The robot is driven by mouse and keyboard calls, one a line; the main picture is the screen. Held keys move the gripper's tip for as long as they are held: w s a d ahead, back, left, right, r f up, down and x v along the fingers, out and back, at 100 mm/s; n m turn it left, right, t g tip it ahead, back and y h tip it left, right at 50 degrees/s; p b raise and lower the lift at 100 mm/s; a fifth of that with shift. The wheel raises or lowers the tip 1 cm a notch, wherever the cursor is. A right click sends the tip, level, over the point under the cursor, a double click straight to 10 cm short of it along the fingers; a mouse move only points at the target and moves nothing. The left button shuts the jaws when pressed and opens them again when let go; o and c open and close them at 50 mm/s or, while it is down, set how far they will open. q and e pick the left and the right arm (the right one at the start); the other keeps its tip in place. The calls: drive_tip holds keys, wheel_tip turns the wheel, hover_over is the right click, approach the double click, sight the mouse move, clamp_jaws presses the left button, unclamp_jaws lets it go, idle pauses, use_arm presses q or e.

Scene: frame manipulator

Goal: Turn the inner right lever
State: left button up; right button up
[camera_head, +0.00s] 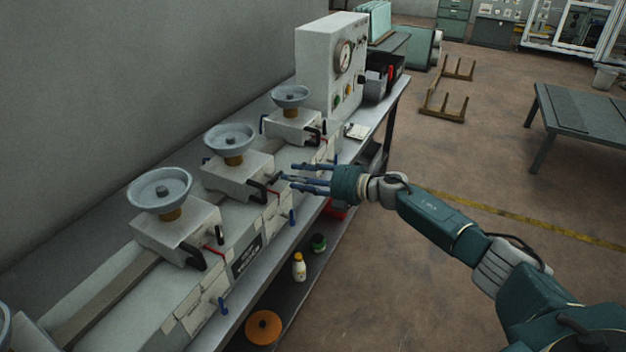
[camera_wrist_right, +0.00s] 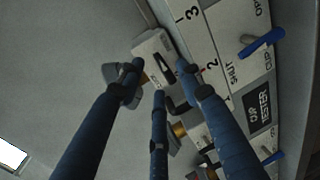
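A long grey-white apparatus (camera_head: 255,226) on the bench carries white blocks topped by pale blue dishes. Black handles show on the blocks' front sides, including the near block's handle (camera_head: 194,257) and the far block's handle (camera_head: 317,131). Blue levers stick out of its front panel, one at the middle (camera_head: 291,217) and one nearer (camera_head: 222,306). Which is the inner right lever I cannot tell. My right gripper (camera_head: 286,178) has its blue fingers spread, tips beside the middle block's handle (camera_head: 262,190); contact is unclear. In the wrist view the fingers (camera_wrist_right: 158,78) surround no clearly held object. My left gripper is out of view.
The floor right of the bench is mostly open.

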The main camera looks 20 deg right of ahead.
drive_tip(key=v, duration=0.5)
drive_tip(key=shift+s+d+r, duration=0.1)
drive_tip(key=shift+s+d, duration=0.1)
drive_tip(key=shift+s, duration=0.05)
